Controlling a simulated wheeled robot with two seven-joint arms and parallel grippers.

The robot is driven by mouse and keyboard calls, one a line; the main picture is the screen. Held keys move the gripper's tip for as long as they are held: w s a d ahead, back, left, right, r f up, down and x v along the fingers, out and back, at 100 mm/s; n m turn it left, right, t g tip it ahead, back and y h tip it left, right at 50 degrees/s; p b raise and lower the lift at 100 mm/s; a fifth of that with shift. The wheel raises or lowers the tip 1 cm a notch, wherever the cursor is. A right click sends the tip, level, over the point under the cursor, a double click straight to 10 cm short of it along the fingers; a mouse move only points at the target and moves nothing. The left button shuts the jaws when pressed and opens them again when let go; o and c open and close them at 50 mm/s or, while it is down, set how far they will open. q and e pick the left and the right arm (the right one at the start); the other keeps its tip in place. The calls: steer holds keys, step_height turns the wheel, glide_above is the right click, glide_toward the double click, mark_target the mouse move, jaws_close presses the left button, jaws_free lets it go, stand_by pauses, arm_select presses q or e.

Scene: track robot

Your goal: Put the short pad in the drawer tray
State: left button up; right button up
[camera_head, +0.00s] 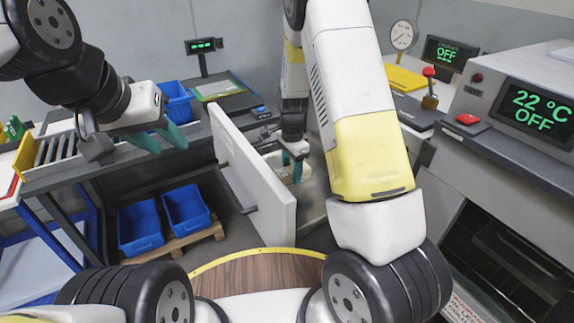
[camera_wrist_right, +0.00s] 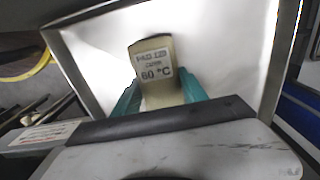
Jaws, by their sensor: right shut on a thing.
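The pad (camera_wrist_right: 156,68) is pale cream and carries a printed label reading 60 °C. In the right wrist view my right gripper (camera_wrist_right: 160,98) is shut on it, with a teal finger on each side. The drawer tray (camera_wrist_right: 220,35) is white inside with grey rims, and the pad shows against its interior; whether it touches the floor is unclear. In the head view my right gripper (camera_head: 295,150) points down behind the open drawer's white front panel (camera_head: 268,190), which partly hides the tray. My left gripper (camera_head: 158,138) is open and empty over the left bench.
Blue bins (camera_head: 140,228) stand on a pallet under the bench. An oven (camera_head: 500,120) with a display reading 22 °C OFF stands at the right. A red-knobbed lever (camera_head: 429,85) and a dial gauge (camera_head: 402,35) stand on the right-hand equipment.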

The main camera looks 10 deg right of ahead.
mark_target(292, 182)
steer(key=shift+f, duration=2.25)
steer(key=shift+f, duration=0.15)
steer(key=o, duration=1.3)
steer(key=shift+o, duration=0.2)
